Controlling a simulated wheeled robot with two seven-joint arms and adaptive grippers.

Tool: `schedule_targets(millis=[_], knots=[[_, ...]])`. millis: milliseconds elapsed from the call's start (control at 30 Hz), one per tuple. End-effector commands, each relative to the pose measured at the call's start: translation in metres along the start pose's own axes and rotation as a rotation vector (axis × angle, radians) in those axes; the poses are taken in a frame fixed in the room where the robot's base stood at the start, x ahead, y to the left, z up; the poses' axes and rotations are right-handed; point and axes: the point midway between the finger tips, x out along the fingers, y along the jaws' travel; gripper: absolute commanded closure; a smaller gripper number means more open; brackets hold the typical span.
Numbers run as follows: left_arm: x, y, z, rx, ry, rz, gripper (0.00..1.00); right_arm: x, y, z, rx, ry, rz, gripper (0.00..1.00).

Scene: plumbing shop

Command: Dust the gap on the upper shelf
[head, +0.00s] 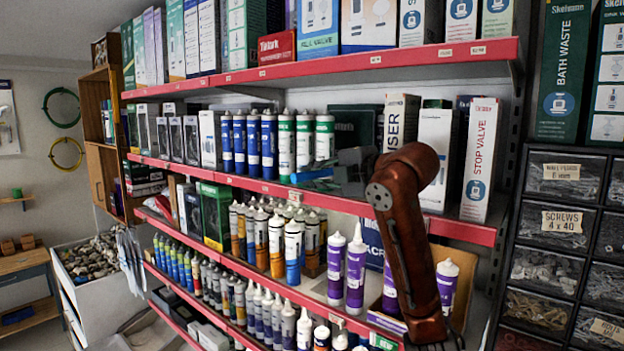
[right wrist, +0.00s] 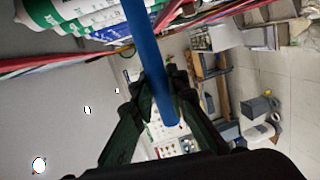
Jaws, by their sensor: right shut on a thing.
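My right gripper (head: 350,172) is at the red-edged shelf (head: 262,188) at mid-height in the head view, between white-and-green tubes (head: 304,142) and tall boxes. Its dark fingers blend with the shadow there. In the right wrist view the right gripper (right wrist: 165,98) is shut on a blue rod-like handle (right wrist: 148,60), which runs up between its fingers to the shelf edge. A blue piece (head: 312,176) shows at the shelf's front edge by the gripper in the head view. A duster head cannot be made out. The gap's floor is mostly hidden by my right arm. My left gripper is out of view.
Blue tubes (head: 253,145) stand left of the white-and-green ones. A STOP VALVE box (head: 480,160) stands at the right. Another red-edged shelf (head: 376,60) with boxes is above. Purple-labelled tubes (head: 356,268) stand below, near my right arm. A drawer cabinet (head: 562,173) is far right.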

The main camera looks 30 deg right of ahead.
Motion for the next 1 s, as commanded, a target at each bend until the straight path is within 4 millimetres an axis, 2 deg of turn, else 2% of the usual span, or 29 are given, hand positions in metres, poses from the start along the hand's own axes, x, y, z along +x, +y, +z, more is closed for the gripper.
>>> schedule_targets(millis=[233, 667, 1000], knots=[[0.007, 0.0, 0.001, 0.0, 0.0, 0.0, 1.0, -0.019, -0.006, 0.005, 0.001, -0.004, -0.002, 1.0], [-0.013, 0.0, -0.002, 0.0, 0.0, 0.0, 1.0, -0.013, -0.002, 0.038, 0.001, -0.004, -0.004, 1.0], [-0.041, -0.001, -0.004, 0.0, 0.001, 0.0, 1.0, -0.019, 0.025, 0.037, -0.001, -0.003, 0.0, 1.0]])
